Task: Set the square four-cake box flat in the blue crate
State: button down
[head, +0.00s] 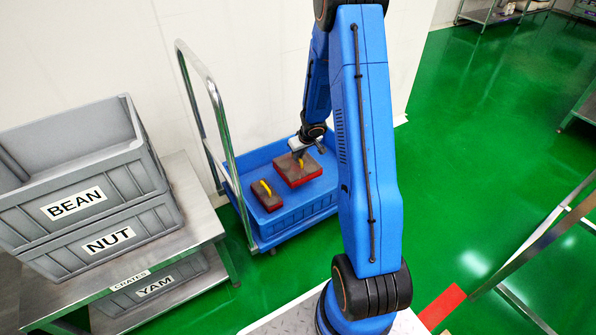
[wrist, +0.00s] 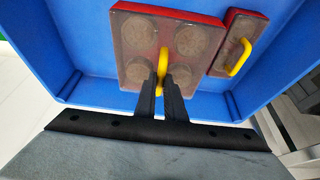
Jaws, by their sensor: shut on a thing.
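The square four-cake box (head: 296,172) is red with a brown see-through top and a yellow handle. It is inside the blue crate (head: 319,209), at its far right part in the head view. In the wrist view the box (wrist: 133,50) shows four round cakes. My gripper (wrist: 165,82) is shut on its yellow handle (wrist: 162,66); my gripper also shows in the head view (head: 300,153). The box looks level. I cannot tell whether its underside touches the crate floor (wrist: 80,45).
A smaller red box (head: 267,195) with a yellow handle lies in the crate, beside the square box. The crate sits on a trolley with a tall metal handle (head: 222,130). Grey BEAN (head: 75,204) and NUT (head: 108,242) crates stand on a metal rack to the left.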

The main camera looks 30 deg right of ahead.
aim_at(300, 166)
jog(key=shift+f, duration=4)
jog(key=c, duration=1.8)
grip_release()
jog(key=shift+f, duration=0.1)
jog(key=shift+c, duration=0.2)
